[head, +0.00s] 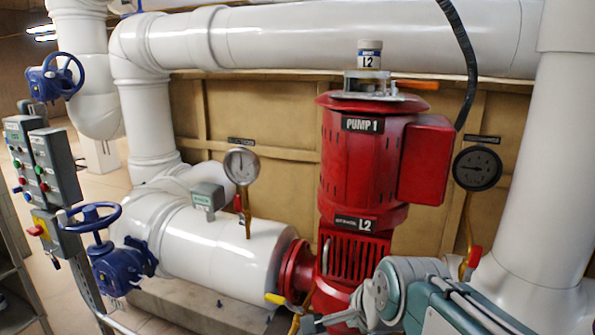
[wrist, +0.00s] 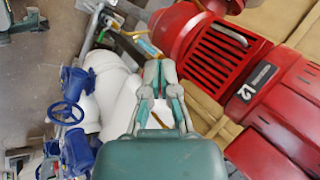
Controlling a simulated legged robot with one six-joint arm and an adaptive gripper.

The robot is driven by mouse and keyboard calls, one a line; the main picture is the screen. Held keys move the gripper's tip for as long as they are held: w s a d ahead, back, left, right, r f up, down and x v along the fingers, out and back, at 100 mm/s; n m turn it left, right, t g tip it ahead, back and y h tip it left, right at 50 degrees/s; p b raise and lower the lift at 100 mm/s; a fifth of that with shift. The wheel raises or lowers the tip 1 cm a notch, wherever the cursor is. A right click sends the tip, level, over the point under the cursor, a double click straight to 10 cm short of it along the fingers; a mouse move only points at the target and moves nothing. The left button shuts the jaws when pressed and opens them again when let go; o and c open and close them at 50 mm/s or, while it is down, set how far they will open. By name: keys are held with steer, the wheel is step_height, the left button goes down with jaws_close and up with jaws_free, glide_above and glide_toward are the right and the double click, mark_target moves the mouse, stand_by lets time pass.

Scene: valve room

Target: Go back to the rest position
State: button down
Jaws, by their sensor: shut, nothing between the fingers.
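My gripper (wrist: 159,72) shows in the wrist view with its teal and grey fingers shut and nothing between them. It hangs in front of the white pipework, to one side of the red pump. In the head view my grey and teal arm is at the lower right, in front of the base of the red pump (head: 362,165). The gripper (head: 312,325) is only partly visible there, at the bottom edge. The pump also shows in the wrist view (wrist: 222,55), on the right.
Blue valve wheels (head: 92,217) and grey button boxes (head: 52,165) stand at the left. A white horizontal pipe (head: 215,245) with a pressure gauge (head: 241,166) lies left of the pump. A dark gauge (head: 477,168) and a thick white pipe (head: 548,170) stand at the right.

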steer(key=s+d+f+n+h, duration=0.1)
steer(key=s+d+n, duration=0.2)
steer(key=s+n, duration=0.3)
steer(key=s+d+f+n+g+h, duration=0.1)
steer(key=s+d+f+n, duration=0.1)
steer(key=s+d+n, duration=0.2)
steer(key=s+n, duration=0.2)
steer(key=n, duration=0.2)
steer(key=shift+s+f, duration=0.3)
steer(key=shift+s, duration=0.1)
